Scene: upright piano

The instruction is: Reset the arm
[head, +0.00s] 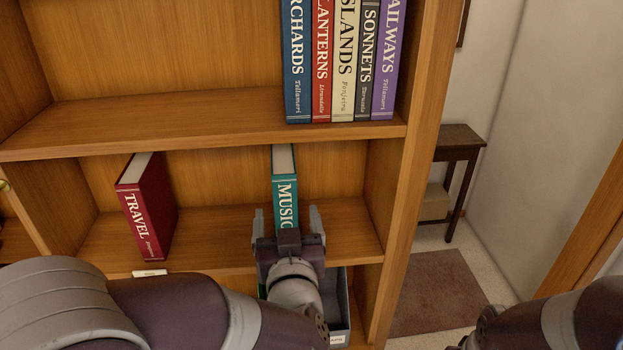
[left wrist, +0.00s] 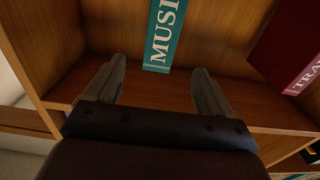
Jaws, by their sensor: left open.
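My left gripper (head: 287,212) is open and empty, in front of the middle shelf at the teal MUSIC book (head: 284,185). In the left wrist view its two fingers (left wrist: 159,66) are spread apart, with the MUSIC book (left wrist: 163,35) standing upright beyond them.
Several books, such as RAILWAYS (head: 388,60), fill the right of the shelf above. A grey bin (head: 340,305) sits below. A dark side table (head: 457,142) stands right of the bookcase.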

